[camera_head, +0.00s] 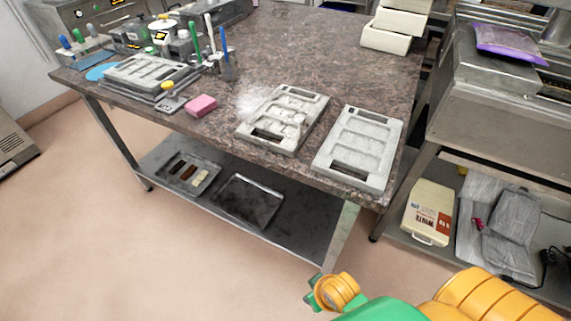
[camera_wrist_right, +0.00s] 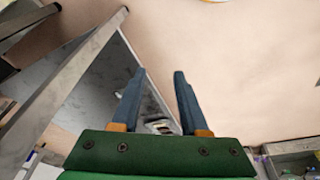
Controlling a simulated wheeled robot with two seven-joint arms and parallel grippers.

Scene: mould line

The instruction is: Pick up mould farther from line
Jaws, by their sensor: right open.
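Two light grey moulds lie flat on the brown stone-topped table (camera_head: 300,50) in the head view. One mould (camera_head: 318,170) is at the table's right front corner. The other mould (camera_head: 283,92) is just left of it, with a whitish patch on the table beside it. A similar grey mould (camera_head: 118,75) rests on equipment at the table's left end. My right gripper (camera_wrist_right: 158,75) is open and empty in the wrist view, pointing towards the floor and the table's lower shelf. In the head view my right arm is low at the bottom right, away from the moulds. My left gripper is not in view.
A pink sponge (camera_head: 201,105) and a yellow-knobbed tool (camera_head: 169,98) lie near the table's front edge. White boxes (camera_head: 388,36) are stacked at the back. A metal machine (camera_head: 500,95) stands to the right. Trays (camera_head: 248,200) lie on the lower shelf.

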